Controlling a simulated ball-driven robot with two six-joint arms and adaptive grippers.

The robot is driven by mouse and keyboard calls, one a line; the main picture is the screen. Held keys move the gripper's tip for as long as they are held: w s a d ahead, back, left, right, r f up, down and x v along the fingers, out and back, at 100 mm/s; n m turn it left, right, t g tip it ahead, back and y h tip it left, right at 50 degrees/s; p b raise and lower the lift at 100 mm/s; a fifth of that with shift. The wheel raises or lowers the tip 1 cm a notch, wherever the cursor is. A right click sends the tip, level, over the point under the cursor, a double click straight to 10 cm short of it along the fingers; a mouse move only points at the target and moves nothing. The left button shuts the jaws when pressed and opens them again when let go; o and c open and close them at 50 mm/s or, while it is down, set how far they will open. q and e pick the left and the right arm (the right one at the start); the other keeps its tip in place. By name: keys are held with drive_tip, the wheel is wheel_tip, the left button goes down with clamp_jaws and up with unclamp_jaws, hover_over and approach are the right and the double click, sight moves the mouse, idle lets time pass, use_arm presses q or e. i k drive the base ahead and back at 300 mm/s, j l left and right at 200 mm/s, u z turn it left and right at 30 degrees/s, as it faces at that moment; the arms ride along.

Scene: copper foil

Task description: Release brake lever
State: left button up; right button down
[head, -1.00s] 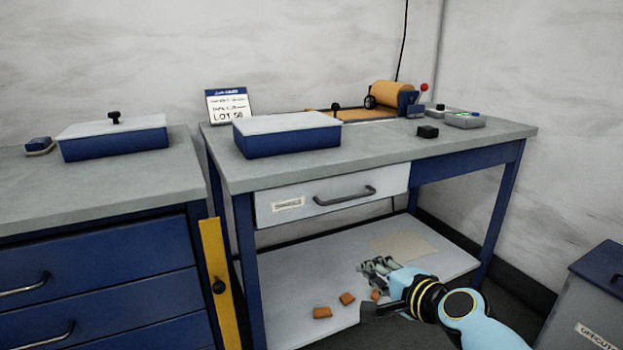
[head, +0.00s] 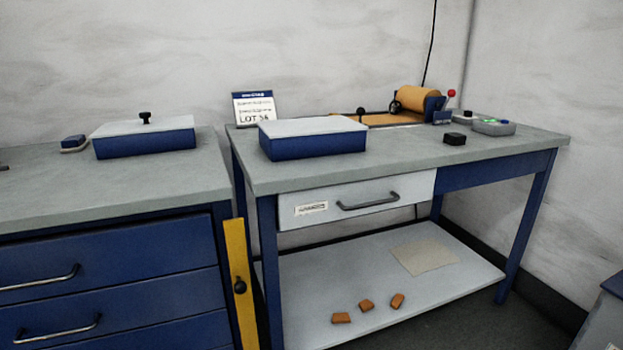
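The brake lever appears to be the short lever with a red ball knob (head: 451,94), standing up at the right end of the copper roll (head: 418,100) at the back of the right workbench. A dark blue block-like mount (head: 435,108) sits beside it. The lever's exact tilt is too small to tell. Neither of my grippers shows in the head view.
A second bench (head: 60,190) stands left. Several orange pieces (head: 366,304) lie on the lower shelf.

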sight(452, 93)
drive_tip(key=i+l, duration=0.25)
drive_tip(key=i+l+u, duration=0.1)
drive_tip(key=l, duration=0.3)
drive_tip(key=i+l, duration=0.3)
drive_tip(key=i+l+u, duration=0.1)
drive_tip(key=i+l, duration=0.15)
drive_tip(key=l, duration=0.2)
drive_tip(key=i+l, duration=0.2)
drive_tip(key=l, duration=0.15)
drive_tip(key=i+l+u, duration=0.1)
drive_tip(key=l, duration=0.25)
drive_tip(key=i+l, duration=0.3)
drive_tip(key=i+l+u, duration=0.1)
drive_tip(key=l, duration=0.4)
drive_tip(key=i, duration=0.05)
